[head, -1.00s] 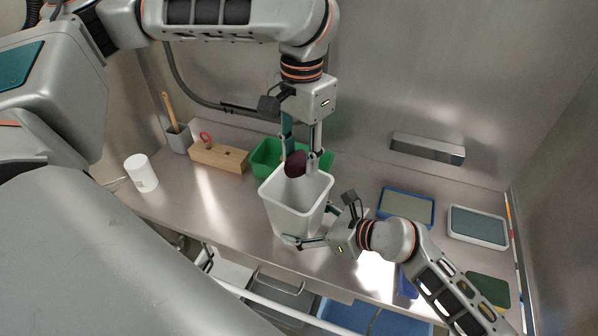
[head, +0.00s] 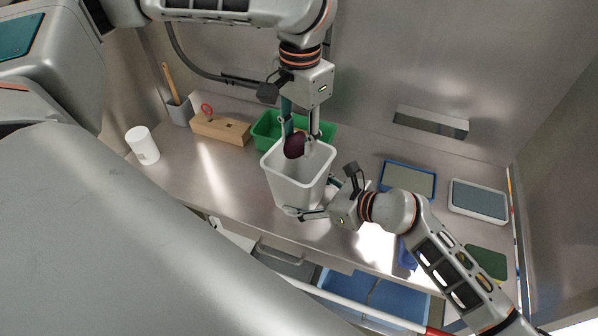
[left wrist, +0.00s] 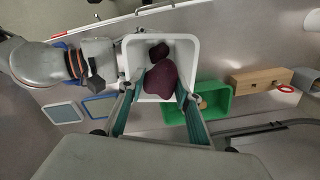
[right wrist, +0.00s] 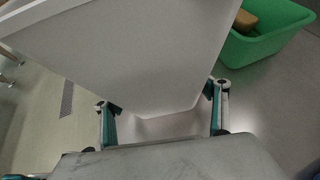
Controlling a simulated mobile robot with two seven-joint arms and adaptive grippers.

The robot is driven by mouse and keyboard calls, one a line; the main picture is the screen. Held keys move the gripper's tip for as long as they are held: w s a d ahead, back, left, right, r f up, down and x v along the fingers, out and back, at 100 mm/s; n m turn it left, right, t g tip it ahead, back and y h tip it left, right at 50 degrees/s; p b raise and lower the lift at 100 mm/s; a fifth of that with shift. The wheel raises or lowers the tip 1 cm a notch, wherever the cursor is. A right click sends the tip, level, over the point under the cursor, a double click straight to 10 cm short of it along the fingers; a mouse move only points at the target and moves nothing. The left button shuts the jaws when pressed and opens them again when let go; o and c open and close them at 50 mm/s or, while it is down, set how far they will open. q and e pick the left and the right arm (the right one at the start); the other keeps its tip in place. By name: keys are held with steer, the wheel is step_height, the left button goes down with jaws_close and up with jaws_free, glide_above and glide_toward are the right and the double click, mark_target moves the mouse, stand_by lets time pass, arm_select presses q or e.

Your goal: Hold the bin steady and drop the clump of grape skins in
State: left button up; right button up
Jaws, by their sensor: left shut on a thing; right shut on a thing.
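The bin (head: 297,188) is a white, square, open-topped container, upright over the steel counter. My right gripper (right wrist: 162,97) is shut on the bin's lower part in the head view; its wrist view shows the bin's pale wall close up. The clump of grape skins (head: 295,145) is dark purple and rounded. My left gripper (head: 299,142) points down and is shut on the clump at the bin's mouth. In the left wrist view the clump (left wrist: 161,80) shows inside the rim outline, with a smaller dark lump (left wrist: 159,52) beyond it in the bin.
A green tub (head: 265,131) stands just behind the bin. A wooden block (head: 220,130), a grey holder (head: 181,112) and a white cup (head: 143,146) are to the left. Blue-rimmed (head: 408,181) and white-rimmed (head: 479,200) trays lie to the right.

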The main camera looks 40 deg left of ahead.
steer(key=shift+f, duration=0.1)
arm_select(q)
steer(key=o, duration=1.1)
steer(key=shift+o, duration=0.2)
step_height(320, 180, up, 12)
arm_select(e)
steer(key=o, duration=0.9)
